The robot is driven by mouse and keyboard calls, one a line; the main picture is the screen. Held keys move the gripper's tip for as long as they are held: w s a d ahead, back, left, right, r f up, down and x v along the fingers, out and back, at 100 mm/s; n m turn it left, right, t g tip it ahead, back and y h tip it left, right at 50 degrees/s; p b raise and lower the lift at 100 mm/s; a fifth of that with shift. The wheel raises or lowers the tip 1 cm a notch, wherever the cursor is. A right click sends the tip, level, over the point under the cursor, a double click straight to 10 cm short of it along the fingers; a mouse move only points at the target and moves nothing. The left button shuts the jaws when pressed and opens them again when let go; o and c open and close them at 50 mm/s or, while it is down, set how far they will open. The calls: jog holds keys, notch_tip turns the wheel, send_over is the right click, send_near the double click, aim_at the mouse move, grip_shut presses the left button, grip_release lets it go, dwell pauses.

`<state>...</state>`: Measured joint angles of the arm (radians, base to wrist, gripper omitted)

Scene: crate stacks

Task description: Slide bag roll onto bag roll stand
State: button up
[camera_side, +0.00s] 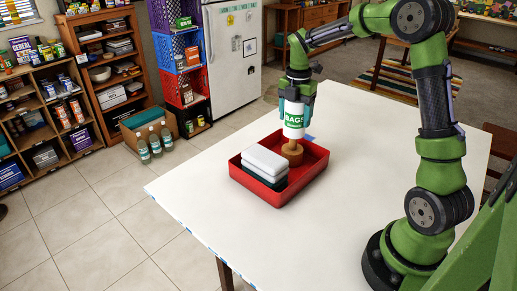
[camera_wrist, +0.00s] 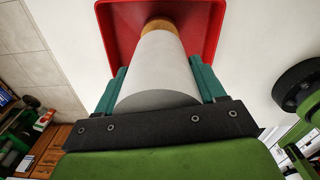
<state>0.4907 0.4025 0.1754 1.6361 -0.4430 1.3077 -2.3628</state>
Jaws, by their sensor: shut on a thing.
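The bag roll (camera_side: 293,121) is a white cylinder with a green "BAGS" label, held upright. My gripper (camera_side: 297,98) is shut on its upper part from above. In the wrist view the roll (camera_wrist: 158,70) lies between the teal fingers of my gripper (camera_wrist: 160,78). The bag roll stand (camera_side: 292,153) is a round brown wooden base with a narrower post, standing in the red tray. The roll's lower end is at the post's top, above the base. I cannot tell whether the post is inside the roll. In the wrist view the stand (camera_wrist: 159,24) shows partly beyond the roll.
The red tray (camera_side: 318,172) stands on the white table (camera_side: 200,185). Folded white and dark cloths (camera_side: 265,162) lie in it, left of the stand. Free table surrounds the tray. Shelves, stacked crates (camera_side: 182,56) and a fridge (camera_side: 232,60) stand beyond the table.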

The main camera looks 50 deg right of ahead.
aim_at(294, 130)
jog(key=shift+f, duration=2.7)
jog(key=o, duration=1.2)
notch_tip(294, 130, up, 17)
jog(key=shift+f, duration=0.1)
